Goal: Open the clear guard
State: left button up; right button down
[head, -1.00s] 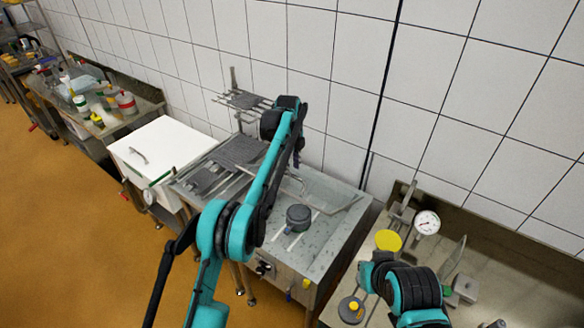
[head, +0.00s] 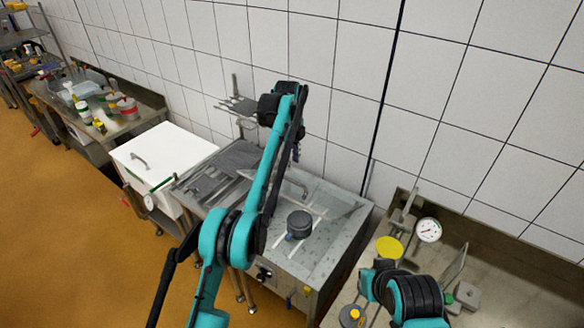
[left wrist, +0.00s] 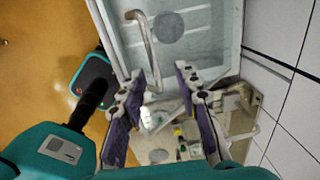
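The clear guard (left wrist: 200,50) is a see-through panel at the top of the left wrist view, with a pale bent bar handle (left wrist: 148,45). In the head view the clear guard (head: 338,208) lies over the steel bench and is hard to make out; it looks down. My left gripper (left wrist: 160,72) is open, its two fingers apart and nothing between them. The handle lies just ahead of the left finger. In the head view my left arm hides most of that gripper. My right arm shows at the lower right, but its gripper is not visible.
A dark round mould (head: 299,222) sits on the steel bench (head: 318,262), under the guard. A white chest (head: 165,150) stands left of it. At right, another bench holds a dial gauge (head: 428,230) and a yellow disc (head: 389,247). The tiled wall is close behind.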

pick_arm(q)
jog(key=shift+r, duration=0.35)
